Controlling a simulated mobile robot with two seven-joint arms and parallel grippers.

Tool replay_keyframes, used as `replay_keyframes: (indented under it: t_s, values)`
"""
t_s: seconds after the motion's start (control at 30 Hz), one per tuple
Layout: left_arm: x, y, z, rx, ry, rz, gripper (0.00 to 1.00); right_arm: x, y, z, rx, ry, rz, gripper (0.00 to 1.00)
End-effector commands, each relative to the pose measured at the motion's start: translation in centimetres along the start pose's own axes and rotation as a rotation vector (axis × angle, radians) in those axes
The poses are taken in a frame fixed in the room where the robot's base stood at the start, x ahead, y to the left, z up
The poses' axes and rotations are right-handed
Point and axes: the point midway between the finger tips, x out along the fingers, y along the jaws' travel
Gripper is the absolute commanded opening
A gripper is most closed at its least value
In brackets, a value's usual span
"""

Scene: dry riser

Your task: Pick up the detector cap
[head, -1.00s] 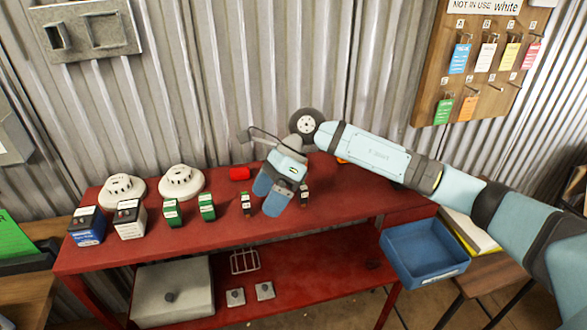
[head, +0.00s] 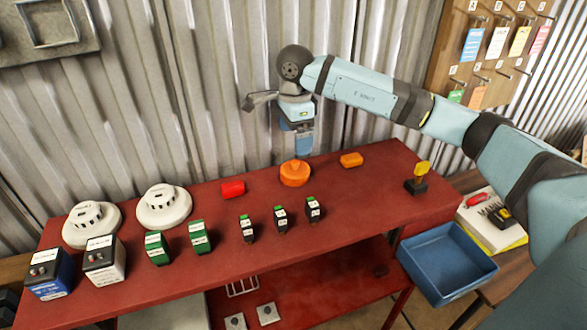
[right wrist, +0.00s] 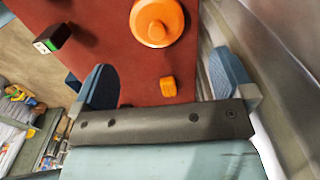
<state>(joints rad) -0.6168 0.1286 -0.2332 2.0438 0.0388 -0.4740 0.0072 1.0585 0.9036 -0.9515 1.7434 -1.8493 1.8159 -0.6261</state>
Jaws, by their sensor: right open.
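The detector cap, taken to be the round orange cap (head: 295,174) with a raised knob, sits on the red bench top (head: 370,205) near its back edge. My right gripper (head: 304,148) points down just above and behind the cap in the head view. In the right wrist view the cap (right wrist: 157,24) lies at the top, beyond the fingertips. The blue fingers of my right gripper (right wrist: 163,80) are wide apart with nothing between them in grip. My left gripper is not in view.
A small orange block (head: 351,160) lies right of the cap, a red cylinder (head: 232,189) to its left. Several small black-and-green modules (head: 281,218) stand in front. White detectors (head: 164,206) stand at left. A corrugated wall (head: 200,90) rises close behind.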

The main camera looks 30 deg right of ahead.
Motion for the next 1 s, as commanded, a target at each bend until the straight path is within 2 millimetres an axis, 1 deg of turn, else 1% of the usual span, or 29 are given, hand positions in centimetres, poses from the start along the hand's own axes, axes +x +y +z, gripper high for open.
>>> replay_keyframes:
  t_s: [0.03,0.13,0.23,0.47,0.63,0.73,0.83,1.0]
  values:
    - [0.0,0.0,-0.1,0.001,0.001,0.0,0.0,1.2,0.1,-0.1,0.0,0.002,0.004,1.0]
    - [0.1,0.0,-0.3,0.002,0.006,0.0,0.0,2.8,0.1,0.0,0.0,0.001,0.004,1.0]
    - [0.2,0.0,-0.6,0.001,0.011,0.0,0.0,3.8,0.0,0.0,-0.001,0.0,0.001,1.0]
    - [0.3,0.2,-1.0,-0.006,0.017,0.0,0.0,5.1,0.2,-0.2,0.0,0.0,0.002,1.0]
    - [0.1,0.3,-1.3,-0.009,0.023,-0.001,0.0,7.5,0.6,-0.6,0.001,0.0,0.003,1.0]
    - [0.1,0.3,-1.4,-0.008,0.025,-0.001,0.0,8.9,0.6,-0.5,0.0,-0.001,0.002,1.0]
    - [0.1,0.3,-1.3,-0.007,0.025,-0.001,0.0,9.4,0.5,-0.5,-0.001,-0.002,0.0,1.0]
    - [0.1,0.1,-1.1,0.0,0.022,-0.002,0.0,9.4,0.5,-0.5,-0.001,-0.002,0.0,1.0]
